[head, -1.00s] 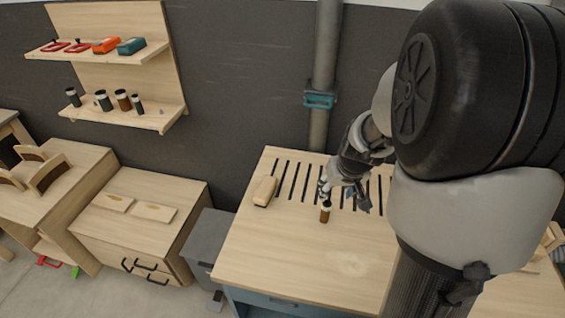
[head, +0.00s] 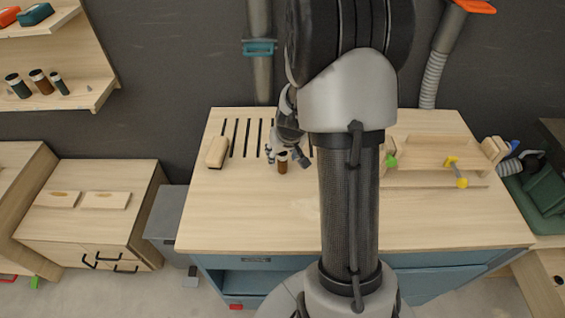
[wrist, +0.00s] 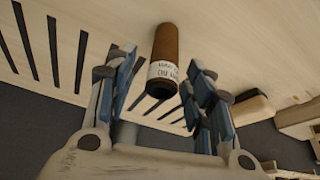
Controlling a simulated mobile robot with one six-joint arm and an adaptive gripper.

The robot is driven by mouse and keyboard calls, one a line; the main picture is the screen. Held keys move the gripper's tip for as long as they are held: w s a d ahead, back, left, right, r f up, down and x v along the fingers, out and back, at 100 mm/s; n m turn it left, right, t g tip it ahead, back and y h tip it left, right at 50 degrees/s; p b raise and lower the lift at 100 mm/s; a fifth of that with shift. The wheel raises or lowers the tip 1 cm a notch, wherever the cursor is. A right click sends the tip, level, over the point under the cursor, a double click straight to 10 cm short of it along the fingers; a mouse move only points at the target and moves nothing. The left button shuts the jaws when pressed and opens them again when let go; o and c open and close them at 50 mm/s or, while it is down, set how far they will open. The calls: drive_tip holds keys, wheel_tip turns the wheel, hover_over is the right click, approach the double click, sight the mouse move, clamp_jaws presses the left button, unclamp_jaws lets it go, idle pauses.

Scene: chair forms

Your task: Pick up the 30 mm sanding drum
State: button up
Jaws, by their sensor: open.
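A brown sanding drum (head: 283,163) with a dark top stands upright on the workbench, by the slotted area. In the wrist view the drum (wrist: 166,42) shows a white label band, whose print is too small and tilted to read surely, and a dark hollow end. My gripper (head: 288,155) is low over the bench at the drum. In the wrist view my gripper (wrist: 163,75) is open, with one blue-padded finger on each side of the drum's labelled end. I see gaps at both sides, and nothing is gripped.
A wooden block (head: 217,151) lies left of the drum on the workbench (head: 250,215). A wooden fixture with a yellow clamp (head: 452,165) is at the right. Several drums (head: 40,80) stand on the wall shelf (head: 75,100). The bench front is clear; my arm hides its middle.

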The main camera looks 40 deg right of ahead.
sight(281, 158)
drive_tip(key=b+x, duration=0.1)
drive_tip(key=x, duration=0.2)
drive_tip(key=shift+w+f, duration=0.1)
drive_tip(key=shift+f, duration=0.25)
drive_tip(key=shift+r, duration=0.15)
drive_tip(key=shift+c, duration=0.5)
clamp_jaws()
